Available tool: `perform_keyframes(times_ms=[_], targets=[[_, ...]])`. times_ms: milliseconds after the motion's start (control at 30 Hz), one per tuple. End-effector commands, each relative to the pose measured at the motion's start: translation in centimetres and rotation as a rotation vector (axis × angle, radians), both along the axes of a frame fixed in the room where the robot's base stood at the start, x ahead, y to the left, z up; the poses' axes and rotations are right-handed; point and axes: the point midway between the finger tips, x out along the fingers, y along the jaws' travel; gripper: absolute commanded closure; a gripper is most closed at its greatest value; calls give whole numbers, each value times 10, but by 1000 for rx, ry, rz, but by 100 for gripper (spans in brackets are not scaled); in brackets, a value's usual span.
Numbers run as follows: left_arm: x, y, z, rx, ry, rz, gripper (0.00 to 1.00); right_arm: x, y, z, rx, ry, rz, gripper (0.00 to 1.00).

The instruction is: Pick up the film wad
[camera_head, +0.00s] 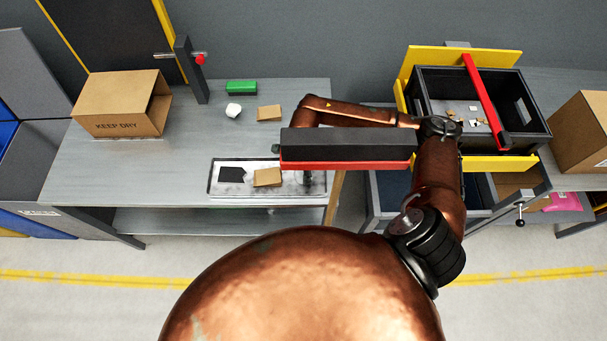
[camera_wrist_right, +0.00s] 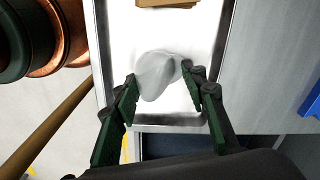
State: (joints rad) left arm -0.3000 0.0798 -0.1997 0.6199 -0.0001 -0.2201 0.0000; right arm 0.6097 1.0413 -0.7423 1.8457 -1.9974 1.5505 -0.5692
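The film wad (camera_wrist_right: 156,78) is a pale grey, crumpled, translucent lump on the white floor of a shallow metal tray (camera_wrist_right: 111,35) in the right wrist view. My right gripper (camera_wrist_right: 160,76) is open, with one green-black finger on each side of the wad. The fingertips are close to its edges; I cannot tell whether they touch it. In the head view the tray (camera_head: 214,186) shows in part, and my right arm hides the wad and the gripper. My left gripper is in neither view.
A black scrap (camera_head: 232,174) and a cardboard piece (camera_head: 267,177) lie in the tray. Behind it on the bench are a white lump (camera_head: 233,110), another cardboard piece (camera_head: 269,113) and a green block (camera_head: 241,87). A box (camera_head: 118,107) stands left; a black crate (camera_head: 527,125) stands right.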

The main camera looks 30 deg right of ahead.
Motion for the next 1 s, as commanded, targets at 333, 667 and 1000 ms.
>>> perform_keyframes(times_ms=[333,667,1000], targets=[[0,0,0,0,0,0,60,0,0,0,0,0,0,74],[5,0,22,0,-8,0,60,1,-1,40,0,-5,-2,74],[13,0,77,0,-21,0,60,-1,-3,151,-1,-5,-5,74]])
